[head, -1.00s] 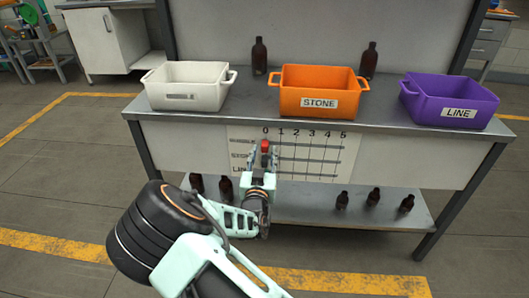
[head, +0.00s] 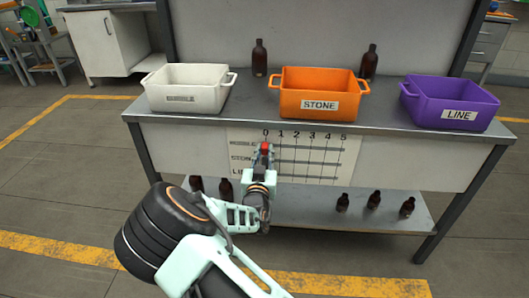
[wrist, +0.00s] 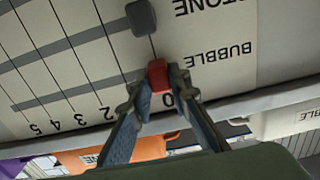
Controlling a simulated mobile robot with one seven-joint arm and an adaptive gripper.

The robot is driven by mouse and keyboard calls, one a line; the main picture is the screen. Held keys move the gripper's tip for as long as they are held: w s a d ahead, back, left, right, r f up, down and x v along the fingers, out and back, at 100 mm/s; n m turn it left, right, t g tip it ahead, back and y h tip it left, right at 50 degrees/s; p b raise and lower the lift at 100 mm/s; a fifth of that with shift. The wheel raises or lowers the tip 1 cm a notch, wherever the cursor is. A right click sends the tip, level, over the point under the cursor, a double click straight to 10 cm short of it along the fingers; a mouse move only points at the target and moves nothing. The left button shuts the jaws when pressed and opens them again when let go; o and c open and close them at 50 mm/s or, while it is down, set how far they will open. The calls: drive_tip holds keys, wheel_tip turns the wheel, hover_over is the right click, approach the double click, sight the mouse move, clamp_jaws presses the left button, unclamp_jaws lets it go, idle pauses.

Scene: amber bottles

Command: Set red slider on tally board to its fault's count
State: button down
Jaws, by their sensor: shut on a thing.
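The tally board (head: 335,150) hangs on the bench front, with columns marked 0 to 5 and rows for BUBBLE, STONE and a partly hidden third label. The red slider (head: 265,147) is on the top row, BUBBLE, at the 0 column; it also shows in the wrist view (wrist: 157,75). My gripper (head: 265,152) is shut on the red slider, with one fingertip on each side of it in the wrist view. A dark grey slider (wrist: 141,17) sits on the STONE row near 0. My gripper hides part of the lower rows in the head view.
On the bench top stand a white box (head: 187,72), an orange STONE box (head: 319,80) and a purple LINE box (head: 456,88). Amber bottles stand behind them (head: 259,58) (head: 369,62). Several more stand on the lower shelf (head: 300,210), left and right of my arm.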

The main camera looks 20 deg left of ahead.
sight(281, 145)
drive_tip(key=d, duration=0.2)
drive_tip(key=w+d, duration=0.1)
drive_tip(key=d, duration=0.2)
drive_tip(key=shift+w, duration=0.1)
drive_tip(key=c, duration=1.8)
unclamp_jaws()
drive_tip(key=v, duration=1.2)
drive_tip(key=shift+r, duration=0.1)
